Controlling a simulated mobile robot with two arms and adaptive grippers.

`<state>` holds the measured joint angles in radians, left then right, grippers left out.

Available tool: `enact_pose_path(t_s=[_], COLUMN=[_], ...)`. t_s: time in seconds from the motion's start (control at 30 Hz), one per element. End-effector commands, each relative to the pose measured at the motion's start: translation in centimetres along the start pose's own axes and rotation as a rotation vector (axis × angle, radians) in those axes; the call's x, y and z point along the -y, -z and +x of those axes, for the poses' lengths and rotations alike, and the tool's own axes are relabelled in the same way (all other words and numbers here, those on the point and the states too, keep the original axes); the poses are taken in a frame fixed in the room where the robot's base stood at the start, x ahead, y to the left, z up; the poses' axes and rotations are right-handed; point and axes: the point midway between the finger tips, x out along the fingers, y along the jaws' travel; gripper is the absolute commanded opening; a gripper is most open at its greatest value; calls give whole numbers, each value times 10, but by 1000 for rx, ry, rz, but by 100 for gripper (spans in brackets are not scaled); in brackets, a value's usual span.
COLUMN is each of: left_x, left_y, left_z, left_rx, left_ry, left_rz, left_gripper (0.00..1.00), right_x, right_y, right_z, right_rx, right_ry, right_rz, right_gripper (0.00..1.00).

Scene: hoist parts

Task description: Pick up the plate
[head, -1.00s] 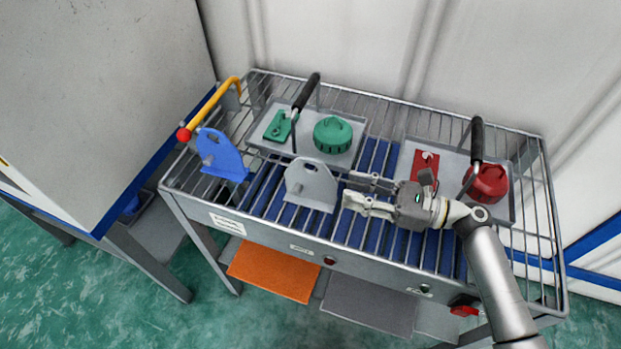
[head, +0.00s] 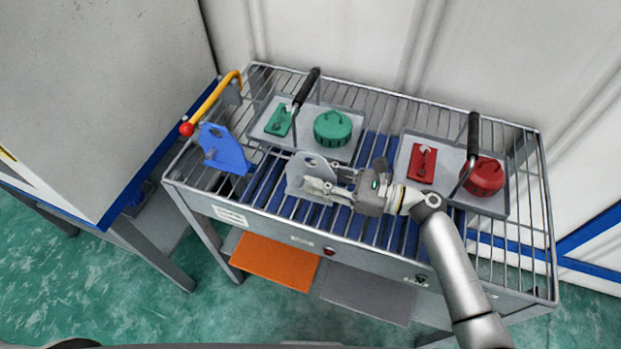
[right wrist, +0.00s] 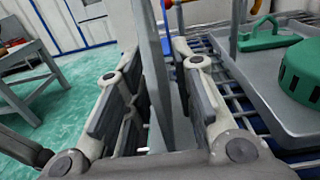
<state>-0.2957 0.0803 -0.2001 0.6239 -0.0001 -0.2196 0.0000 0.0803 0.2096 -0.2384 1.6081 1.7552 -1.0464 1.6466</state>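A grey upright plate (head: 304,168) with a hole near its top and a flat foot stands on the roller bed, left of the middle. My right gripper (head: 328,179) reaches it from the right, one finger on either side of the plate. In the right wrist view the plate (right wrist: 153,60) stands edge-on between the two open fingers (right wrist: 160,100), with gaps showing beside it. A similar blue plate (head: 224,150) stands farther left. My left gripper is not in view.
Behind are a grey tray with a green cap (head: 332,128) and green block (head: 278,121), and a tray with a red cap (head: 484,177) and red block (head: 422,163). Both have tall black-gripped handles. A yellow bar (head: 214,103) with a red ball stands at the left. Wire rails edge the table.

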Motion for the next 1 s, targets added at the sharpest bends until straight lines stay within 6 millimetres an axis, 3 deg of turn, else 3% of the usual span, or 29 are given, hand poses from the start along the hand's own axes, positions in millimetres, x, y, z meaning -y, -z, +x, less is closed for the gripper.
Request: enact_pose_path(t_s=[0.17, 0.77, 1.0], left_x=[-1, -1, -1], left_y=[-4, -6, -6], left_z=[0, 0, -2], left_rx=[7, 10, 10], left_ry=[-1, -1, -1], left_rz=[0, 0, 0], left_gripper=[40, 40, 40], right_x=[0, 1, 1], right_y=[0, -4, -30], right_z=[0, 0, 0], right_rx=[0, 6, 7], right_ry=[0, 0, 0], right_rz=[0, -3, -8], right_gripper=[0, 0, 0])
